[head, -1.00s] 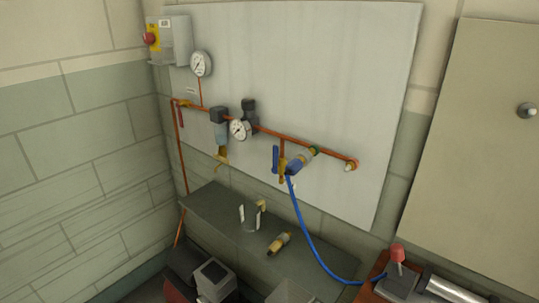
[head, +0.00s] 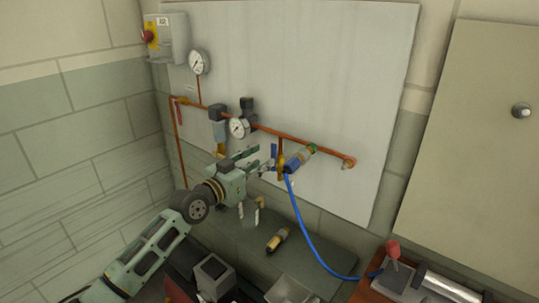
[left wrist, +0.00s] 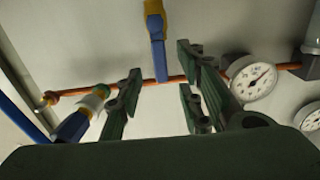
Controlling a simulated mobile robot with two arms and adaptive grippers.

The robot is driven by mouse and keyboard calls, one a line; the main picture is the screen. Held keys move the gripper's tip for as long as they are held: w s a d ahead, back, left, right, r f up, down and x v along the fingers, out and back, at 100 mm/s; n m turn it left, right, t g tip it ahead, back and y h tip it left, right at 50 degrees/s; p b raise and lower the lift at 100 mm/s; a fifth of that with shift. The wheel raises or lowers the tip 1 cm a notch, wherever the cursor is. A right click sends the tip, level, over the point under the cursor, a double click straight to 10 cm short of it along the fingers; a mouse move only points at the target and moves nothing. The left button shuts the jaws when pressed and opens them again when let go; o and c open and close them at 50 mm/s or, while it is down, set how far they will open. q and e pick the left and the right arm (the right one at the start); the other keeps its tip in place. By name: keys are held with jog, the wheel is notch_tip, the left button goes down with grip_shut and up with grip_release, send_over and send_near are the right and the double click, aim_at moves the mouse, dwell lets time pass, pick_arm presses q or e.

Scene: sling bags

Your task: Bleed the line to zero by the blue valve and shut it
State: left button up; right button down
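The blue valve's lever (head: 274,151) stands roughly upright on the left side of its brass body, on a short drop from the copper pipe (head: 323,149). In the left wrist view the blue lever (left wrist: 158,52) shows in the gap between the fingers, touching neither as far as I can see. My left gripper (head: 263,158) is open, in front of and just left of the valve. In the left wrist view the gripper (left wrist: 159,72) has its fingers well apart. A round gauge (head: 239,128) sits on the pipe, its reading too small to tell. My right gripper is out of view.
A hose coupling (head: 302,158) with a blue hose (head: 303,225) is close right of the valve. A second gauge (head: 199,62) is higher left. A filter bowl (head: 220,130) hangs left. A shelf (head: 325,257) with a loose brass fitting (head: 278,240) is below.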

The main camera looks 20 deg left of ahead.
aim_at(273, 154)
pick_arm(q)
jog(key=shift+x, duration=2.4)
grip_shut()
